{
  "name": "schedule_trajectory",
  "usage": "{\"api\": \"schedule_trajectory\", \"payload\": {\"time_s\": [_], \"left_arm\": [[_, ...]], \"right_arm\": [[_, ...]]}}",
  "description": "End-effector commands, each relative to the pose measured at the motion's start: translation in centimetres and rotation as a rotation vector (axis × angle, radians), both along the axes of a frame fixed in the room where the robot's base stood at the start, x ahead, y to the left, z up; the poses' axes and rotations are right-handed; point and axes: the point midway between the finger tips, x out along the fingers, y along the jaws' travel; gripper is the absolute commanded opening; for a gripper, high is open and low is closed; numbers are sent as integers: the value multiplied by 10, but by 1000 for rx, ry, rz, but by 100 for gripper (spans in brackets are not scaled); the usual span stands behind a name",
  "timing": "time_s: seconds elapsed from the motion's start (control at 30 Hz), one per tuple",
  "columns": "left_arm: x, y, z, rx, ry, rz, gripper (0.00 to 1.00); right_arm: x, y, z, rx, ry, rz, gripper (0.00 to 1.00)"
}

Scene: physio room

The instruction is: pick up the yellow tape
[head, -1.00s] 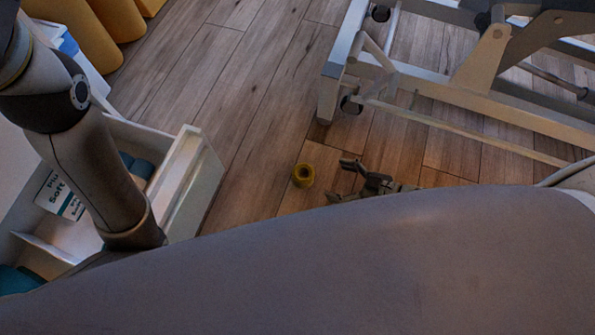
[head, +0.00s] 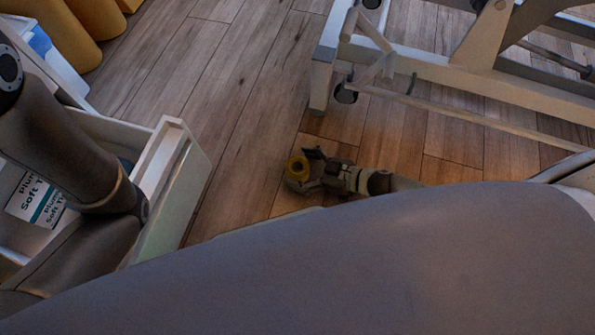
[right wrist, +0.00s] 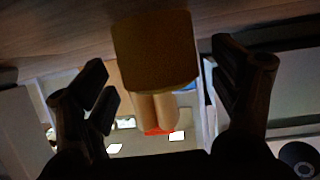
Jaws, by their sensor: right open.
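The yellow tape (head: 298,167) is a small roll with a dark centre hole, on the wooden floor in the head view. My right gripper (head: 306,170) reaches it from the right, with one finger on its far side and one on its near side. In the right wrist view the tape (right wrist: 155,50) shows large and dim at the top, in the gap between the open fingers of my right gripper (right wrist: 160,72). Space shows on both sides of it; any contact is not visible. My left arm crosses the left of the head view; its gripper is not visible.
A treatment table frame (head: 440,80) with a caster (head: 346,95) stands behind and right of the tape. A white drawer unit (head: 170,190) holding a packet (head: 38,200) is at the left. Yellow rolls (head: 62,40) stand at the top left. Wooden floor (head: 215,75) lies open between.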

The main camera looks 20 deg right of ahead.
Motion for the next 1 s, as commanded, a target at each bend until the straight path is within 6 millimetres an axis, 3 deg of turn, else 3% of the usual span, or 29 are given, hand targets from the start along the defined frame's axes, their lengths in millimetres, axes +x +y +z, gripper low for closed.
{"api": "schedule_trajectory", "payload": {"time_s": [0.27,0.67,1.0], "left_arm": [[0,0,-1,0,-1,0,40],[0,0,-1,1,-1,0,40],[0,0,2,1,-1,0,40]], "right_arm": [[1,2,-1,-1,1,0,83],[1,2,-1,-1,1,0,33],[1,2,3,-1,1,0,33]]}}
